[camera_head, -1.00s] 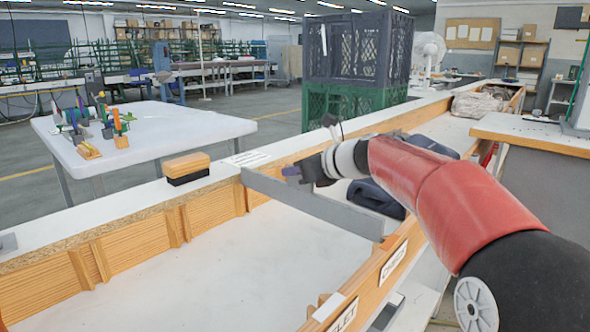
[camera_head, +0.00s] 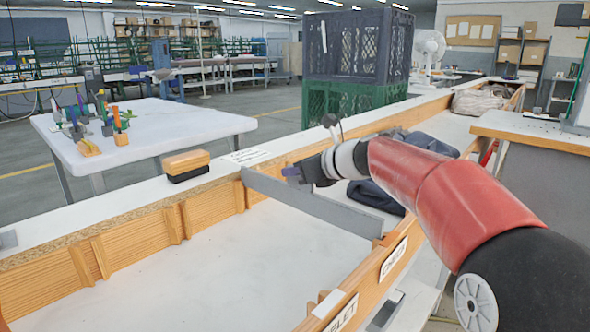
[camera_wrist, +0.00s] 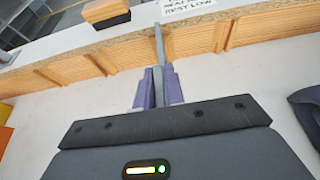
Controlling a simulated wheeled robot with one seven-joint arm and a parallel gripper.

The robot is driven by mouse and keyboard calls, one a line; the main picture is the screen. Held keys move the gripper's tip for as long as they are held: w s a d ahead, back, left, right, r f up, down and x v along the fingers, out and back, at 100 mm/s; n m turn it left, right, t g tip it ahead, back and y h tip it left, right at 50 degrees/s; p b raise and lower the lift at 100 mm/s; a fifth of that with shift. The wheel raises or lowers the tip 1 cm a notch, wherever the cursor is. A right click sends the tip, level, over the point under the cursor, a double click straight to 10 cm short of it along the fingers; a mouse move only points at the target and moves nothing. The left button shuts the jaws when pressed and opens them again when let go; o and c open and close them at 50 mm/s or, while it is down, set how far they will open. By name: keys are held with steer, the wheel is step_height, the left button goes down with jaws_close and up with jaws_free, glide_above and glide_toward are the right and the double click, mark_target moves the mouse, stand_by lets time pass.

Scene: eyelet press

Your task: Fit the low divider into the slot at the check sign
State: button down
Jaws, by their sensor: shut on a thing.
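The low divider (camera_head: 320,207) is a long thin grey board. It spans the wooden trough crosswise, its left end at the far wall and its right end at the near wall, close to the check sign (camera_head: 394,258). My gripper (camera_head: 292,173) is shut on the divider from above, nearer its far end. In the wrist view the purple fingers (camera_wrist: 158,88) clasp the divider (camera_wrist: 159,45), which runs away to the far wall. The slot is not clearly visible, and I cannot tell whether the divider's ends sit in grooves.
A brush with a wooden back (camera_head: 186,165) and a printed label (camera_head: 248,155) lie on the far rail. Dark cloth (camera_head: 376,196) lies in the trough beyond the divider. Another sign (camera_head: 342,314) is on the near wall. The trough floor left of the divider is clear.

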mark_target(289, 184)
steer(key=shift+f+b, duration=2.95)
steer(key=shift+f, duration=1.25)
steer(key=c, duration=1.4)
jaws_free()
steer(key=shift+r, duration=0.1)
steer(key=shift+r+p, duration=2.4)
steer(key=shift+p, duration=0.2)
